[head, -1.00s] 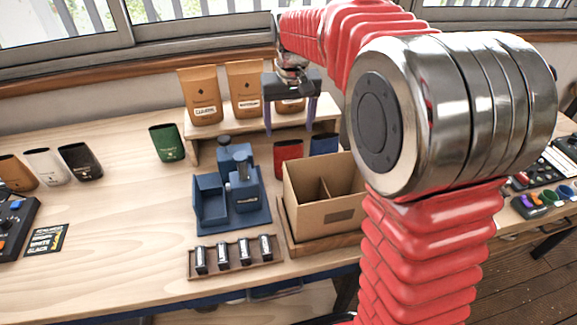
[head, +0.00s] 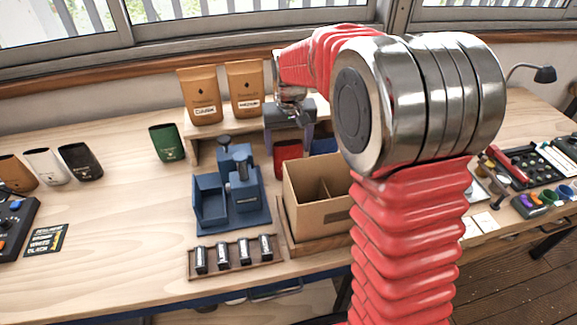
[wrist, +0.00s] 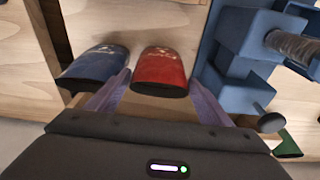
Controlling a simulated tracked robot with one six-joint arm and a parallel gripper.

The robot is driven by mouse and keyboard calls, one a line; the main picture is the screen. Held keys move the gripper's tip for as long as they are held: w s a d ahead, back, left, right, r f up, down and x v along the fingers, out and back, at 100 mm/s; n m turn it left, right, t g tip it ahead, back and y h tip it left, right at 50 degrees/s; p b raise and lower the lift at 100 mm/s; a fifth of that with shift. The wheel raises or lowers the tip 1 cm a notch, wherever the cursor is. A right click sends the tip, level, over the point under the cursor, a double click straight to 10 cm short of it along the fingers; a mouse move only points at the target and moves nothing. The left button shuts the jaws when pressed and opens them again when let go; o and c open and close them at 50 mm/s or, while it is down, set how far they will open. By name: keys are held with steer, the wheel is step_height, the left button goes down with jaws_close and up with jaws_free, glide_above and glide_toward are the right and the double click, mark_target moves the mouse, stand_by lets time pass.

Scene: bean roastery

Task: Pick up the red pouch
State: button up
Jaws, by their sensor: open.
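The red pouch (head: 287,157) stands on the table behind the cardboard box, under the front of the raised shelf, partly covered by my gripper in the head view. In the wrist view the red pouch (wrist: 160,72) is between the two purple fingers. My gripper (head: 290,152) is open, with one finger on each side of the pouch; it also shows in the wrist view (wrist: 158,92). I cannot tell whether either finger touches it. A blue pouch (wrist: 95,64) stands right beside it, just outside one finger.
A divided cardboard box (head: 318,203) stands in front. A blue machine (head: 245,190) is close on the left. Brown bags (head: 245,88) stand on the wooden shelf (head: 205,146).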

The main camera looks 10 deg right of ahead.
steer(key=shift+f, duration=0.1)
steer(key=shift+w+f, duration=0.25)
steer(key=shift+f, duration=1)
steer(key=shift+w+f, duration=0.2)
steer(key=shift+f, duration=1.05)
steer(key=shift+c, duration=0.5)
steer(key=c, duration=0.5)
steer(key=shift+r, duration=0.1)
steer(key=shift+c, duration=0.3)
step_height(320, 180, up, 18)
